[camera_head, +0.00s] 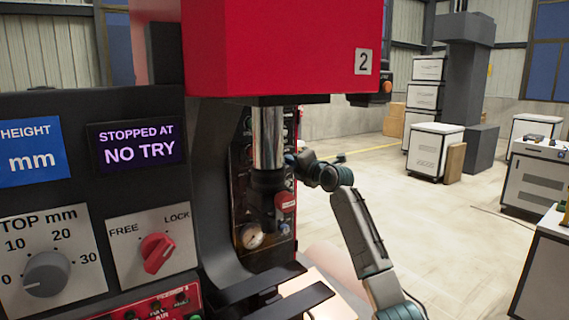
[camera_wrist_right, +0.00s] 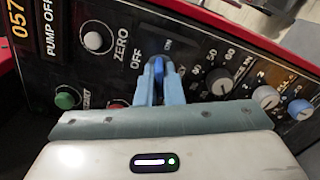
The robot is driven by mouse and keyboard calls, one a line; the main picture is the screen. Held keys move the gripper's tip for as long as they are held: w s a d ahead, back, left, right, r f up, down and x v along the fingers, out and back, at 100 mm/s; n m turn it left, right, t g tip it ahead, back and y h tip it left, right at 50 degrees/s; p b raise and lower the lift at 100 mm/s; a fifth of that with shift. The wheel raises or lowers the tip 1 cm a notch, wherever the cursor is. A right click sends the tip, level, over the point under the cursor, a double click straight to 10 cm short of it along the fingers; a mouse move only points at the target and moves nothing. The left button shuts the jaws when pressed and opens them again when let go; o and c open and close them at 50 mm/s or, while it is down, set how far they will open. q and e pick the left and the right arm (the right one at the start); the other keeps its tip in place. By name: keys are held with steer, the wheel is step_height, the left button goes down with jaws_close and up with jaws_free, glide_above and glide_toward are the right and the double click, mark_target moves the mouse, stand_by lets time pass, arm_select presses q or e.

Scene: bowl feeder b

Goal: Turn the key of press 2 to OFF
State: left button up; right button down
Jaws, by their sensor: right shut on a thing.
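Press 2 (camera_head: 300,50) is red, with a number 2 plate (camera_head: 363,62) on its head. Its dark side panel (camera_wrist_right: 125,15) fills the upper part of the right wrist view. My right gripper (camera_wrist_right: 160,82) is shut on a small blue key (camera_wrist_right: 157,66) on this panel, next to an OFF label on its left and a small label above that seems to read ON. The fingers hide the key's lower part, and its exact setting is hard to tell. In the head view my right gripper (camera_head: 292,160) reaches in behind the press ram. My left gripper is not in view.
Near the key are a white ZERO button (camera_wrist_right: 93,41), a green button (camera_wrist_right: 65,100) and a black dial (camera_wrist_right: 219,82). In the head view, a display (camera_head: 137,145) reads STOPPED AT NO TRY. A red FREE/LOCK knob (camera_head: 156,252) is below it. Open floor lies right.

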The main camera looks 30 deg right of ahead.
steer(key=shift+f, duration=0.1)
stand_by(0.3)
steer(key=n+b, duration=0.1)
steer(key=n, duration=0.1)
steer(key=shift+n+b, duration=0.3)
steer(key=n, duration=0.2)
steer(key=shift+n+b, duration=0.3)
steer(key=c, duration=1.5)
jaws_free()
